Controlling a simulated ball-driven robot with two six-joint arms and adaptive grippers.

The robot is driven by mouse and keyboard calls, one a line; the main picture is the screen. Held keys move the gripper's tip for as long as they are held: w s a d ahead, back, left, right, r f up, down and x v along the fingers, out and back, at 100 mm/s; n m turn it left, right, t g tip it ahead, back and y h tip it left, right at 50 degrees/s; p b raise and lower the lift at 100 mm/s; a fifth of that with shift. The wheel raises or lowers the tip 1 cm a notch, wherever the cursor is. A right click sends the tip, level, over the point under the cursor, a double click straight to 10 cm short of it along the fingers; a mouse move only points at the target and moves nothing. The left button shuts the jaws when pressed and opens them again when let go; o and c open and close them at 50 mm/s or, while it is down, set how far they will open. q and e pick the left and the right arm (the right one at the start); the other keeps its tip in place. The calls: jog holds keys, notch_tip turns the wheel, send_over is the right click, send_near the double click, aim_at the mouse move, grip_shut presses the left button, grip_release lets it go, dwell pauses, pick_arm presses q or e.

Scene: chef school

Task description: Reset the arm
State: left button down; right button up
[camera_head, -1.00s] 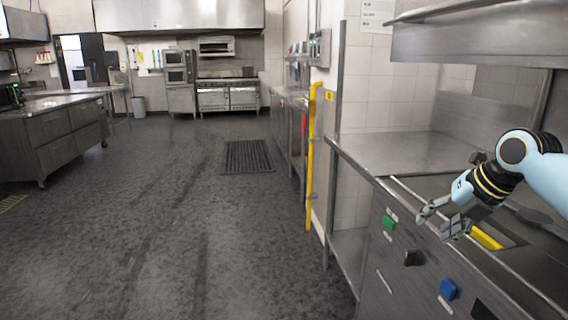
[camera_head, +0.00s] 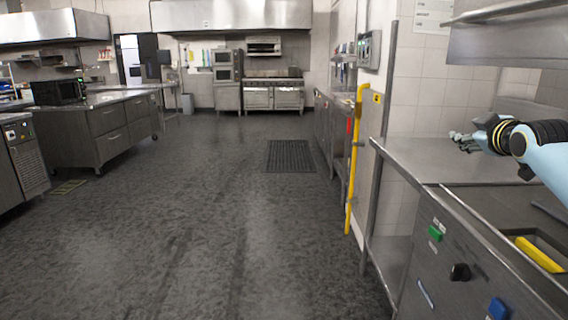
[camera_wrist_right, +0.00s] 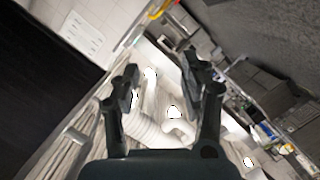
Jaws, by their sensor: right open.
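My right arm comes in from the right edge of the head view. Its gripper (camera_head: 464,142) is above the steel counter (camera_head: 418,158), pointing left, with nothing seen in it. In the right wrist view the two fingers of the right gripper (camera_wrist_right: 165,88) stand wide apart with an empty gap between them. Blurry bright shapes show beyond the fingers; I cannot tell what they are. My left arm and gripper are not in view.
A yellow-handled item (camera_head: 540,255) lies in the recessed unit at the right. A yellow pipe (camera_head: 354,160) stands by the counter's end. A dark floor mat (camera_head: 290,156) lies ahead. A steel cabinet (camera_head: 98,128) with a black microwave (camera_head: 60,91) stands at left. The middle floor is clear.

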notch_tip(320, 180, up, 5)
jog(key=m+t, duration=0.3)
jog(key=m, duration=0.3)
jog(key=s+a+f+g+b, duration=0.15)
jog(key=s+f, duration=0.25)
jog(key=f, duration=1)
jog(key=s+f+g, duration=0.3)
jog(key=f, duration=1.2)
jog(key=s+a+f+g+b, duration=0.1)
jog(key=s+f+g, duration=0.1)
jog(key=s+f, duration=0.65)
jog(key=s+a+f+g+b, duration=0.1)
jog(key=s+f+g, duration=0.35)
jog(key=f, duration=0.75)
jog(key=s+a+f+g+y+b, duration=0.1)
jog(key=s+a+f, duration=0.1)
jog(key=s+f, duration=0.8)
jog(key=s+a+f+g, duration=0.1)
jog(key=s+a+f, duration=0.1)
jog(key=s+f, duration=0.8)
jog(key=s+a+f+g, duration=0.2)
jog(key=s, duration=1.3)
jog(key=s+a+f+m+g+b, duration=0.1)
jog(key=s+a+f+g, duration=0.1)
jog(key=s, duration=1.3)
jog(key=shift+a+f+g+y, duration=0.2)
jog(key=shift+f+g+y, duration=0.2)
jog(key=shift+g, duration=0.1)
jog(key=shift+c, duration=0.6)
jog(key=shift+s, duration=0.1)
